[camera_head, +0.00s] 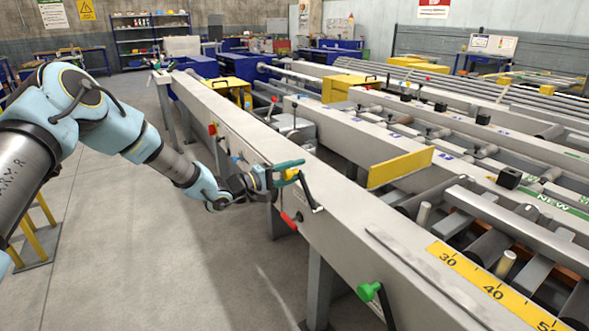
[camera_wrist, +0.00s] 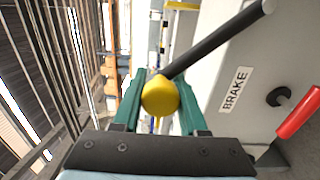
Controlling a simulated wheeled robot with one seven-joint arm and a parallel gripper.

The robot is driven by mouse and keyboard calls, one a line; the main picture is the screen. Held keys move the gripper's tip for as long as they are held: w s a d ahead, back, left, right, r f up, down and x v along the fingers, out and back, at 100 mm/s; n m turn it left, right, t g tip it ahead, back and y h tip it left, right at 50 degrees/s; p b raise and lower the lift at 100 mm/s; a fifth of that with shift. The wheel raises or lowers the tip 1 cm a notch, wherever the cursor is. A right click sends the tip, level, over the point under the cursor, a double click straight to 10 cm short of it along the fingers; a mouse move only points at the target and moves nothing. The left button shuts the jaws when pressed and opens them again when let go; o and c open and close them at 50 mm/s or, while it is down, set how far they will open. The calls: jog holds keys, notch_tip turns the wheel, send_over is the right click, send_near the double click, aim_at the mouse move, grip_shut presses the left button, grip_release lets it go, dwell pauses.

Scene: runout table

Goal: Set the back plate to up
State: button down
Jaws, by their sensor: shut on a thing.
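My gripper (camera_head: 289,170) is at the near side of the runout table, with its green fingers on either side of a yellow ball knob. In the wrist view the yellow knob (camera_wrist: 160,96) sits between the fingers, shut in them. The knob is on the end of a black lever (camera_wrist: 215,40), which also shows in the head view (camera_head: 308,192) slanting down to the right from the knob. A yellow plate (camera_head: 400,168) stands on edge across the table, right of the gripper. No label on it says whether it is the back plate.
A red handle (camera_wrist: 299,112) is beside the BRAKE label (camera_wrist: 236,89), close to the lever; it shows below my gripper in the head view (camera_head: 288,221). A green-knobbed lever (camera_head: 369,291) is nearer the front. The floor (camera_head: 170,270) left of the table is clear.

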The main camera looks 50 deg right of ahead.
jog(key=shift+w+f, duration=0.1)
jog(key=shift+w, duration=0.05)
jog(key=c, duration=0.5)
grip_release()
jog(key=b+v, duration=0.2)
jog(key=v, duration=0.8)
jog(key=shift+a, duration=0.4)
jog(key=shift+w, duration=0.1)
